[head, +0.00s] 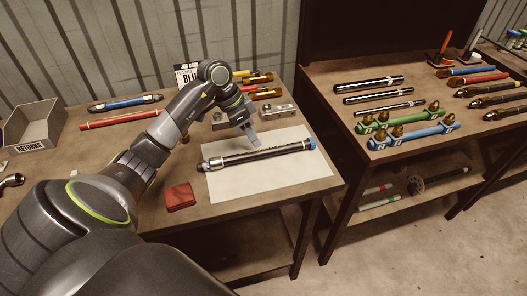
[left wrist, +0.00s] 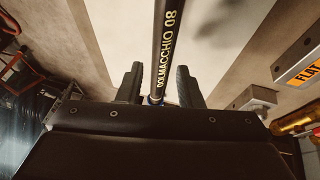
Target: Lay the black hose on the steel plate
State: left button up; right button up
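The black hose (head: 262,155) lies across the pale steel plate (head: 245,188) on the left bench, with metal fittings and blue ends. My left gripper (head: 253,139) is just above the middle of the hose, pointing down. In the left wrist view, the lettered black hose (left wrist: 164,45) runs between the two spread fingers of my left gripper (left wrist: 159,88). Narrow gaps show between fingers and hose, so the gripper looks open. The pale plate (left wrist: 215,30) is behind the hose there. Whether the fingertips reach down beside the hose is hard to tell. My right gripper is out of view.
A red cloth-like square (head: 180,197) lies left of the plate. Metal blocks (head: 275,113) and brass-ended hoses stand behind it. A grey returns bin (head: 33,125), a blue hose (head: 125,103) and a red hose (head: 120,119) are farther left. A second bench (head: 335,95) holds more hoses.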

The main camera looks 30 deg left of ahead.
aim_at(264, 154)
pick_arm(q)
jog(key=shift+p+x, duration=0.6)
jog(key=shift+x, duration=2.2)
jog(key=shift+w, duration=0.1)
grip_shut()
